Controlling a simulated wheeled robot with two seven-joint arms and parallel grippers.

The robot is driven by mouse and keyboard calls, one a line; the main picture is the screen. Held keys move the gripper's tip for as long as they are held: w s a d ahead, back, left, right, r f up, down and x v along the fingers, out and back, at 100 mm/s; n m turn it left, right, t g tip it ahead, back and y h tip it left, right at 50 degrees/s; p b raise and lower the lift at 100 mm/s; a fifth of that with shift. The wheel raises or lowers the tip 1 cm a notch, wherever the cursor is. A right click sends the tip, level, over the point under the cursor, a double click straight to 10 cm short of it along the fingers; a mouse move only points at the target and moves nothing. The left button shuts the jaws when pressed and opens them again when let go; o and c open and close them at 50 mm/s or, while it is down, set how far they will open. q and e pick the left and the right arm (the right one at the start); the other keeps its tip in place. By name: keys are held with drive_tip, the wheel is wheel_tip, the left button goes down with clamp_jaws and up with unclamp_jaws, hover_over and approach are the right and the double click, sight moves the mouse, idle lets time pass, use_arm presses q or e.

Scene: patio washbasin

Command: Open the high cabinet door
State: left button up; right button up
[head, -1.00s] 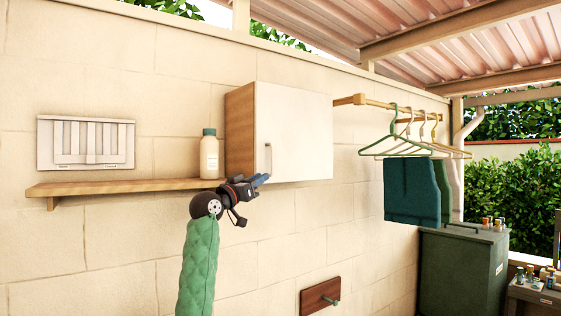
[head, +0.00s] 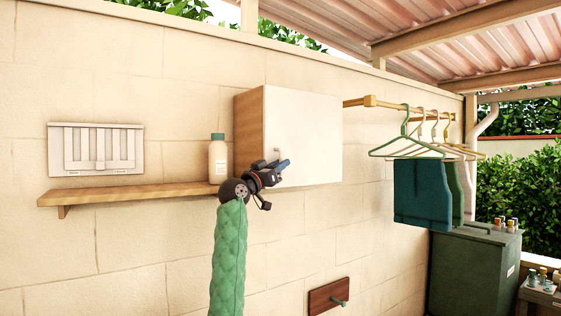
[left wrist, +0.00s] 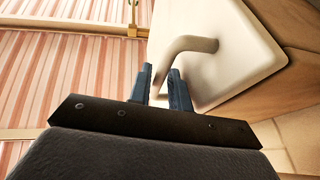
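The high cabinet (head: 310,125) hangs on the wall with wooden sides and a white door, which is closed. Its pale bar handle (head: 276,154) is near the door's lower left corner. My left gripper (head: 282,164) is at the handle and hides its lower part. In the left wrist view, the curved handle (left wrist: 190,44) runs down between the two blue fingertips (left wrist: 160,75) of this gripper. The fingers stand a little apart, one on each side of the bar. Whether they press on it cannot be told. My right gripper is not in view.
A wooden shelf (head: 130,194) with a white bottle (head: 218,160) is left of the cabinet, at the height of its base. A rail (head: 385,104) with hangers (head: 408,146) and clothes extends to the right. The space in front of the door looks clear.

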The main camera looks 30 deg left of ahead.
use_arm(q)
drive_tip(key=shift+w+d, duration=0.1)
drive_tip(key=shift+w, duration=0.3)
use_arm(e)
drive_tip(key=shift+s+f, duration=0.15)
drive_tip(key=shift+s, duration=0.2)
use_arm(q)
drive_tip(key=shift+s, duration=0.1)
drive_tip(key=shift+c, duration=0.5)
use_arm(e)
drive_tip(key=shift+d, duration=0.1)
use_arm(q)
clamp_jaws()
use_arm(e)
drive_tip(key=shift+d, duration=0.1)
